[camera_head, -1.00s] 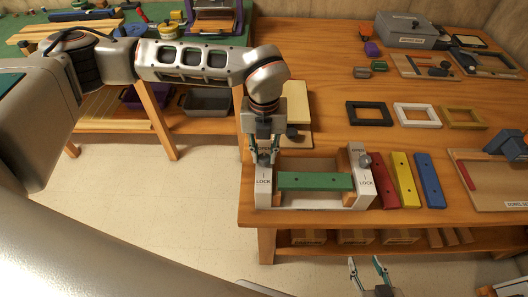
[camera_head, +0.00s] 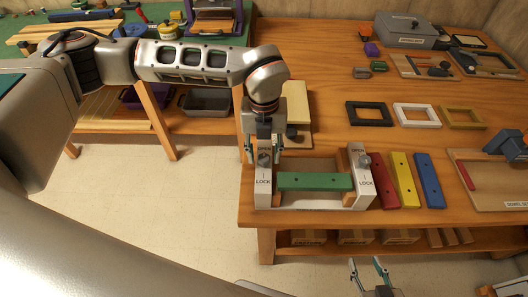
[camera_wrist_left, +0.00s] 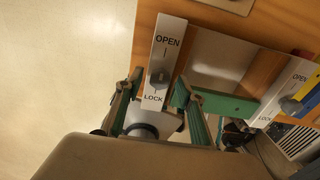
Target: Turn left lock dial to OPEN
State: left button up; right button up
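The left lock dial (camera_head: 264,160) is a grey knob on a white block marked LOCK in the head view. In the left wrist view the dial (camera_wrist_left: 158,78) sits between the words OPEN and LOCK; I cannot tell its exact pointing. My left gripper (camera_head: 263,152) is open above it. In the left wrist view its fingers (camera_wrist_left: 159,76) stand apart on either side of the dial, without visible contact. My right gripper (camera_head: 366,264) is open and empty below the table's front edge.
A green bar (camera_head: 315,182) spans between the left block and the right block with its own dial (camera_head: 364,160). Red (camera_head: 384,184), yellow (camera_head: 405,180) and blue (camera_head: 430,182) bars lie to the right. Empty frames (camera_head: 369,122) lie behind.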

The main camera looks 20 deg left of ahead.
aim_at(264, 157)
pick_arm(q)
notch_tip(264, 157, up, 12)
dwell(0.5)
dwell(0.4)
